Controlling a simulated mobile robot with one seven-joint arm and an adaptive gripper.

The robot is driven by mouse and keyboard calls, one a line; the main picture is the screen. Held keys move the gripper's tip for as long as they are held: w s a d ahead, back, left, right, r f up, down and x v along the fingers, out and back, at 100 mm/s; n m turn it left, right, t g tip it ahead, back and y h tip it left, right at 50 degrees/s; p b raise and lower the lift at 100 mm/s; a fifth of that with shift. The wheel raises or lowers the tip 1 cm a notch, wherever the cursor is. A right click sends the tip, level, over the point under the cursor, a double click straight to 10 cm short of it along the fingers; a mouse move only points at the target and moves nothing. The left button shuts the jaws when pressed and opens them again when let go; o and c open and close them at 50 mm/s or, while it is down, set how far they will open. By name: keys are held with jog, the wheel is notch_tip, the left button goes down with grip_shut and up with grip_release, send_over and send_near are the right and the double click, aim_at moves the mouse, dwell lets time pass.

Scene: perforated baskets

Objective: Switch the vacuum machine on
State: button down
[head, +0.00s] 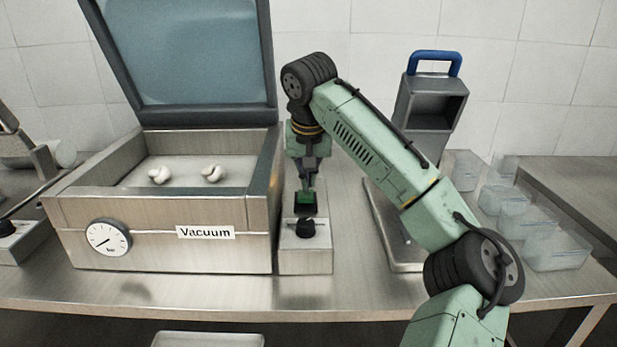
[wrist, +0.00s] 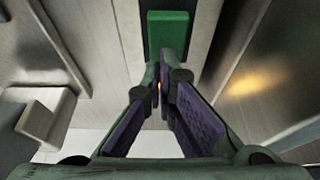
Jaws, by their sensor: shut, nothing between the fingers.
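The vacuum machine (head: 160,245) stands at the left of the counter, its lid (head: 190,55) raised. A label reading "Vacuum" and a round gauge (head: 108,238) are on its front. A narrow metal control box (head: 305,262) adjoins its right side, with a black knob (head: 305,229) at the front and a green button (head: 306,198) behind it. My gripper (head: 306,186) points down at the green button, fingers shut and empty. In the wrist view the green button (wrist: 168,32) lies just beyond the fingertips (wrist: 163,72). I cannot tell whether they touch it.
Two white lumps (head: 212,173) lie in the machine's chamber. Right of my arm stands a grey device with a blue handle (head: 434,56) and a flat metal base. Several clear containers (head: 555,250) are at the right. Another device (head: 20,240) is at the left edge.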

jog(key=r+p, duration=0.4)
jog(key=shift+w+r+p, duration=0.15)
jog(key=shift+w+p, duration=0.15)
jog(key=shift+p, duration=0.05)
notch_tip(320, 180, up, 10)
jog(key=b, duration=0.1)
jog(key=shift+f, duration=0.2)
